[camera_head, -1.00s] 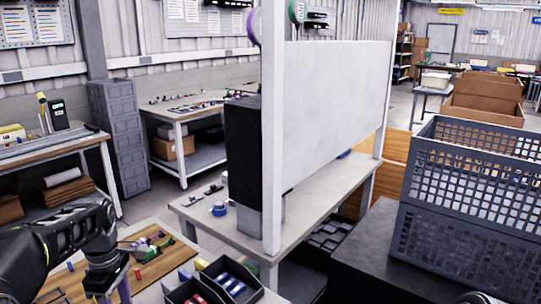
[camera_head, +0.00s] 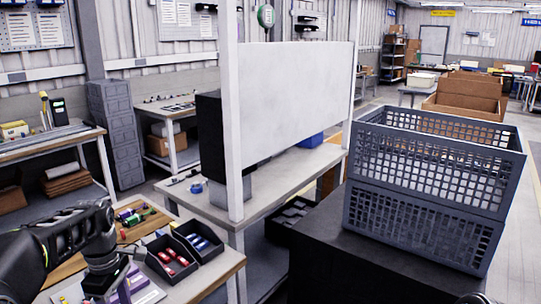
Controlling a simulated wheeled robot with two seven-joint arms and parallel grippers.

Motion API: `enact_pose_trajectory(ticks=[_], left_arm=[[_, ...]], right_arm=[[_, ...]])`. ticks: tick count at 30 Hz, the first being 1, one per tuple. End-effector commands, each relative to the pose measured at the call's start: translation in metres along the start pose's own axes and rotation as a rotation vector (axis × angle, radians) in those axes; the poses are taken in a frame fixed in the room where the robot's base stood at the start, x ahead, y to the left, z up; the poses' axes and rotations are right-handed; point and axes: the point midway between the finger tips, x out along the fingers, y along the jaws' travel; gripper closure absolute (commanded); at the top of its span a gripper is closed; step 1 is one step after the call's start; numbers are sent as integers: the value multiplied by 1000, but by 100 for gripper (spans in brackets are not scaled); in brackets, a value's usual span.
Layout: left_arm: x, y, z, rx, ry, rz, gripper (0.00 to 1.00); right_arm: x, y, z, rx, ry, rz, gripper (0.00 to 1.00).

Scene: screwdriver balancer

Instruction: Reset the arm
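My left arm comes in from the lower left, bent at a black joint. Its gripper (camera_head: 103,284) points down over the wooden workbench near the bottom edge. Its fingers are dark and partly cut off, so I cannot tell whether they are open or shut. I see nothing clearly held in it. Only a small dark piece that may be my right arm shows at the bottom edge on the right; the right gripper is out of view.
Black bins (camera_head: 198,240) with red and blue items stand right of my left gripper. Small coloured parts (camera_head: 135,215) lie behind it. A white panel (camera_head: 295,95) stands on a middle table. A grey crate stack (camera_head: 425,220) sits on a black surface at right.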

Motion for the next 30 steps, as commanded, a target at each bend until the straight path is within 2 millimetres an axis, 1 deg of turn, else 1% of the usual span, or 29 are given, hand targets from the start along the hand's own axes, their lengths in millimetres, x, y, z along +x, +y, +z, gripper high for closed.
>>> enact_pose_trajectory(ticks=[2, 6, 11, 13, 17, 20, 22, 23, 24, 26, 27, 29, 30], left_arm=[[-1, 6, -2, 51, 7, 27, 49], [0, 26, -4, 149, 27, 105, 49], [8, 48, 1, 287, 51, 199, 49], [17, 59, 9, 368, 63, 244, 49], [45, 79, 35, 550, 88, 322, 49], [82, 89, 65, 717, 107, 377, 49], [116, 90, 92, 849, 119, 415, 49], [134, 87, 106, 910, 121, 428, 49], [159, 80, 125, 991, 125, 446, 49], [196, 63, 155, 1104, 125, 468, 49], [220, 48, 173, 1171, 121, 478, 49], [252, 20, 199, 1256, 108, 486, 49], [271, -2, 216, 1304, 93, 488, 49]], right_arm=[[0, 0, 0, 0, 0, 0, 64], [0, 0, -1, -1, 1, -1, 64], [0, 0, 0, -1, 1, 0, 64], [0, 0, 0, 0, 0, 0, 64], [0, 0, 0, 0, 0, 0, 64], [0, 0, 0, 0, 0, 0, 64], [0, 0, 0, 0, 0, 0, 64], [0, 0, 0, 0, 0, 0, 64], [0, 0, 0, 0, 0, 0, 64], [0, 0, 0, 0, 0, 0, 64], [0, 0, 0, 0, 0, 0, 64], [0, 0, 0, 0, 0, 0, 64], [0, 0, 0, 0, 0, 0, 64]])
